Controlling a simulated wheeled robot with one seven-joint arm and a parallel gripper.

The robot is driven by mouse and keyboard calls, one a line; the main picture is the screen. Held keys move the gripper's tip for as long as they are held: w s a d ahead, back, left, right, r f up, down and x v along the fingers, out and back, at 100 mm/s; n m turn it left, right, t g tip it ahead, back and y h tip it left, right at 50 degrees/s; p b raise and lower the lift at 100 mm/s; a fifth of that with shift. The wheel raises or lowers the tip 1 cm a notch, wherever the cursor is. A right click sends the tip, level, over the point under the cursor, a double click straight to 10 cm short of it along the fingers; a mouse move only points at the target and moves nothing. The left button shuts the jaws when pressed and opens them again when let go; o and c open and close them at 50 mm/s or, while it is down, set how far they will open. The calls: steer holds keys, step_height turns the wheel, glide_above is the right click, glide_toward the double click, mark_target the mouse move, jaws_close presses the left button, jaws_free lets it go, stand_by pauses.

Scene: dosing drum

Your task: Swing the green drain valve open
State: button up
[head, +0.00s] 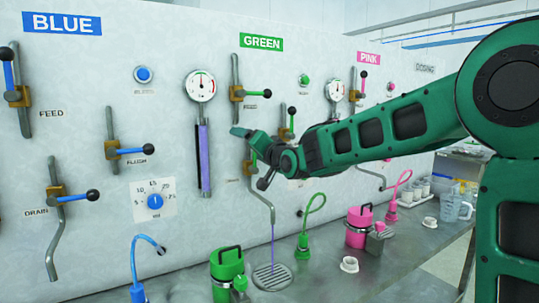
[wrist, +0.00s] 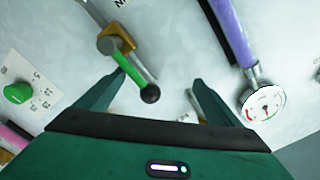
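The green drain valve (head: 248,166) is on the panel's green section, partly hidden by my gripper (head: 250,156) in the head view. In the wrist view its brass body (wrist: 116,40) shows with the green lever (wrist: 128,68), ending in a black ball (wrist: 150,93). The lever lies roughly along the pipe. My gripper (wrist: 158,80) is open, with the lever between its fingers, closer to the left one; I cannot tell whether they touch.
The green feed valve (head: 237,92) is above, and the green flush valve (head: 285,133) is beside my wrist. A purple sight tube (head: 204,158) with a gauge (head: 200,85) stands left. A green canister (head: 227,270) and a pink canister (head: 359,225) stand on the counter below.

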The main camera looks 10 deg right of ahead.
steer(key=v, duration=0.9)
stand_by(0.5)
steer(key=shift+d, duration=0.15)
steer(key=s+d+f+g+h, duration=0.35)
steer(key=s+d+f, duration=0.35)
steer(key=d+f, duration=0.25)
steer(key=s+d+f+g+h, duration=0.35)
steer(key=s+d+f, duration=0.4)
steer(key=d, duration=0.35)
steer(key=s+d+f+g, duration=0.1)
steer(key=s+f+g, duration=0.2)
steer(key=s, duration=0.6)
steer(key=s+d+f+g+y, duration=0.1)
steer(key=s+f+g, duration=0.3)
steer(key=s, duration=0.6)
steer(key=s+d+f+m+g, duration=0.1)
steer(key=s+d+f+g, duration=0.2)
steer(key=s, duration=0.7)
steer(key=shift+s+f+y, duration=0.25)
steer(key=shift+f+y, duration=0.05)
steer(key=shift+f, duration=0.65)
